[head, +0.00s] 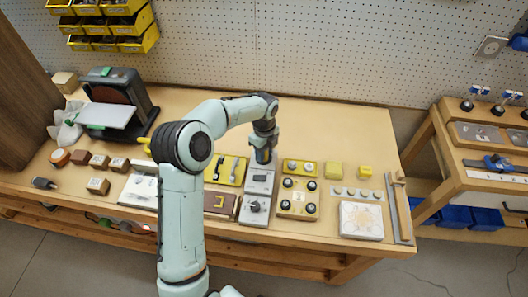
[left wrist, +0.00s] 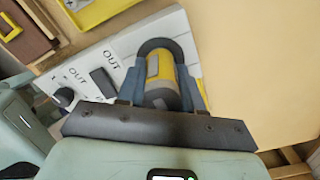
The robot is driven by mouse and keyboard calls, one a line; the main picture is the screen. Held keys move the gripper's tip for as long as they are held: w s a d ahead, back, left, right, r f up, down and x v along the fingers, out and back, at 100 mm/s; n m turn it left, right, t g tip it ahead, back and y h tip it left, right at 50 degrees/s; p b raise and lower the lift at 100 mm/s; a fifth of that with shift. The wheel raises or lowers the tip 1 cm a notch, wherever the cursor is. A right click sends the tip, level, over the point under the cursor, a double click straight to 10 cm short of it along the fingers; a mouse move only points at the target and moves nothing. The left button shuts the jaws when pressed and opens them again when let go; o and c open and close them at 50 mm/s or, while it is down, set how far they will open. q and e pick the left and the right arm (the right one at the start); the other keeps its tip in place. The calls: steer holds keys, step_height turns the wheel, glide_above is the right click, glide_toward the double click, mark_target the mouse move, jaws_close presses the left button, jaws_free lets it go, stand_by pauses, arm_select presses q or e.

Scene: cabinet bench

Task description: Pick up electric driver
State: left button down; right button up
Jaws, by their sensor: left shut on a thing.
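My left gripper (head: 263,148) points down over the back end of a grey-white panel (head: 256,178) on the bench. In the left wrist view the left gripper (left wrist: 162,78) is shut on a yellow and grey rounded body, which looks like the electric driver (left wrist: 164,68). The panel there, marked "OUT" (left wrist: 110,52), lies below and beside it. I cannot tell whether the driver touches the panel. The driver's lower part is hidden. My right gripper is in neither view.
A sander (head: 118,101) stands at the left. Wooden blocks (head: 98,186) lie at the front left. The bench's back right (head: 345,125) is clear.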

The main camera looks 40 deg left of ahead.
arm_select(q)
step_height(320, 180, up, 20)
steer(key=p, duration=0.3)
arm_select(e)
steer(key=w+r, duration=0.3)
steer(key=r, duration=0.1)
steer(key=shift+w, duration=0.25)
